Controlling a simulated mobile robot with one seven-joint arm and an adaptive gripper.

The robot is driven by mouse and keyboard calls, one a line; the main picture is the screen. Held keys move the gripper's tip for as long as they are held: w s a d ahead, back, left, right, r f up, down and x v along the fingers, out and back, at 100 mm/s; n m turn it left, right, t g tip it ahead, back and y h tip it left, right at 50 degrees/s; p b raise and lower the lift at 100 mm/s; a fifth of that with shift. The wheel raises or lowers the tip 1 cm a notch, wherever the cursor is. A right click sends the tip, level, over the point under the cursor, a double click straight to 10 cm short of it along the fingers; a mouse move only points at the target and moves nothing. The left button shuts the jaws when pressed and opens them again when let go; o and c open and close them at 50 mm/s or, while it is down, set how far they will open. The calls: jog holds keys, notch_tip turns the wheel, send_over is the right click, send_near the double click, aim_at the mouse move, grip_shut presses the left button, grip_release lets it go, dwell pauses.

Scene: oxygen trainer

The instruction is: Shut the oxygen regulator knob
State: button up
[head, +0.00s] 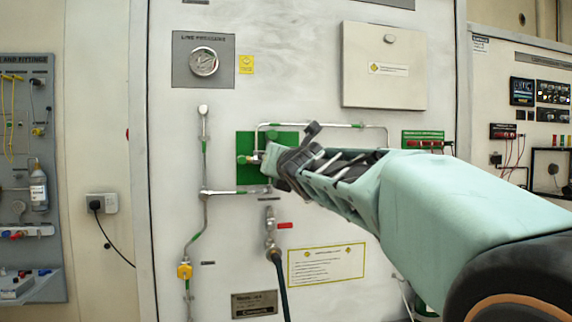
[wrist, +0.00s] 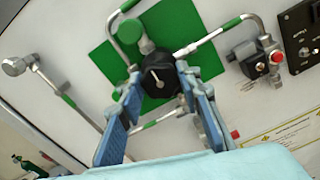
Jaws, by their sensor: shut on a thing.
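The oxygen regulator knob (wrist: 159,80) is a black round knob with a pale pointer mark, in front of the green plate (wrist: 166,30) in the wrist view. My gripper (wrist: 158,88) has its blue-padded fingers on either side of the knob and is shut on it. In the head view my gripper (head: 282,164) reaches from the right to the green plate (head: 246,174) on the white panel. There the gripper hides the knob, and a small green fitting shows at its left.
Pipes with green bands (head: 205,140) run around the plate. A red-handled valve (head: 284,225) with a dark hose sits below. A pressure gauge (head: 204,62) is at upper left and a closed cover (head: 384,66) at upper right. A tool board (head: 50,120) stands at far left.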

jog(key=shift+r+n, duration=0.15)
jog(key=shift+n, duration=0.15)
dwell(0.4)
jog(key=o, duration=1.2)
jog(key=shift+c, duration=0.2)
